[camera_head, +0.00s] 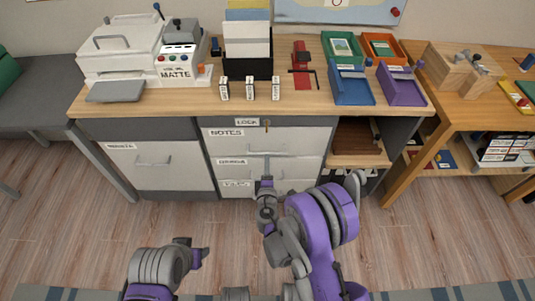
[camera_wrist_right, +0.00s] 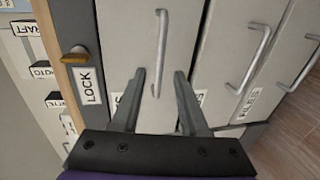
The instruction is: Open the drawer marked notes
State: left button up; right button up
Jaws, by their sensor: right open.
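The drawer marked notes (camera_head: 295,140) is the top one in the middle stack under the desk, and it looks shut. Its label (camera_head: 226,133) is at the upper left of its pale front. In the right wrist view, its bar handle (camera_wrist_right: 161,50) shows between the fingertips of my right gripper (camera_wrist_right: 159,75). The right gripper is open; I cannot tell whether the handle is inside the jaws in depth. In the head view the right gripper (camera_head: 266,181) is in front of the stack. My left gripper (camera_head: 201,255) is low, over the floor, away from the drawers.
A lock with a brass key (camera_head: 267,124) sits just above the notes drawer; the key (camera_wrist_right: 75,55) shows in the wrist view. Below are two more handled drawers. The desktop (camera_head: 310,104) holds several items.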

aim_at(267, 153)
jog(key=x, duration=0.7)
jog(key=shift+b, duration=0.3)
grip_shut()
dwell(1.0)
